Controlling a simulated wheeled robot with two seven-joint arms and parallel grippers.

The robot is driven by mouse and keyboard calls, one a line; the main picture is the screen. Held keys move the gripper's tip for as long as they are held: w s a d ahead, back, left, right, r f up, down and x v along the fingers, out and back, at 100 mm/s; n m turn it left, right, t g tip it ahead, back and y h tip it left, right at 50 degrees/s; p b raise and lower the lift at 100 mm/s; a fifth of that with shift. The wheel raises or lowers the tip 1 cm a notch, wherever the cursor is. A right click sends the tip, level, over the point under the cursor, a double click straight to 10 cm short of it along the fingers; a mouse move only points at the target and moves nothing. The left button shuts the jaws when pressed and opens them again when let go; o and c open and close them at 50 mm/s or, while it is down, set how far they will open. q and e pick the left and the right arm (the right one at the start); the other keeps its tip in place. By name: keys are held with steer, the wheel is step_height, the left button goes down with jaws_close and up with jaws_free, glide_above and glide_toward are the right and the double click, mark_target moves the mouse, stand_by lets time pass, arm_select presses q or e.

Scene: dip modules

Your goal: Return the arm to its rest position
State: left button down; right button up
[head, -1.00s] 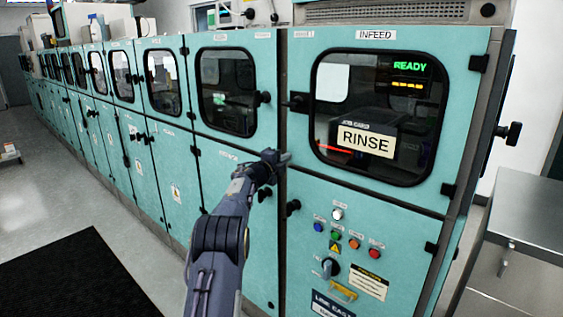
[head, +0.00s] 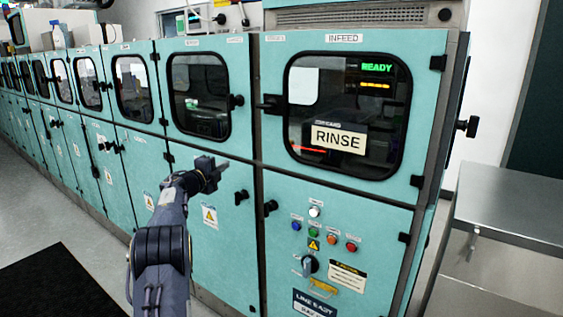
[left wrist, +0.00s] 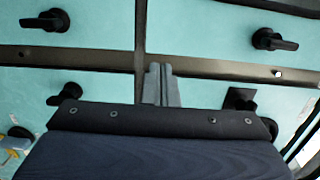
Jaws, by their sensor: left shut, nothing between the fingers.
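My left arm comes in from the lower left in the head view. Its gripper (head: 216,173) is in front of the teal cabinet doors, left of the infeed cabinet, and holds nothing. In the left wrist view the two grey fingers (left wrist: 161,84) are together, pointing at the seam between teal doors. A gap to the doors cannot be judged exactly. My right gripper does not show.
The infeed cabinet (head: 340,190) has a closed window with a RINSE card (head: 338,138) behind it and several coloured buttons (head: 314,232) below. Black door handles (head: 270,104) stick out. A metal table (head: 500,205) stands at the right. A black mat (head: 60,285) lies on the floor at the left.

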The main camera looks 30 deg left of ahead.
arm_select(q)
steer(key=s+d+r+n+g+y, duration=0.2)
steer(key=s+r+n+y, duration=0.6)
steer(key=s+n, duration=0.55)
steer(key=s+d+f+n+g+h, duration=0.2)
steer(key=s+d+f, duration=0.4)
steer(key=s+d, duration=0.4)
steer(key=s+d+f+n+g+h+p, duration=0.1)
steer(key=s+d+f+g+h, duration=0.4)
steer(key=s+d, duration=0.6)
steer(key=s+d+f+n+g+h, duration=0.3)
steer(key=s+d+f, duration=0.6)
steer(key=d, duration=0.8)
steer(key=shift+s+d+h, duration=0.4)
steer(key=shift+s+h, duration=0.6)
steer(key=shift+h, duration=0.1)
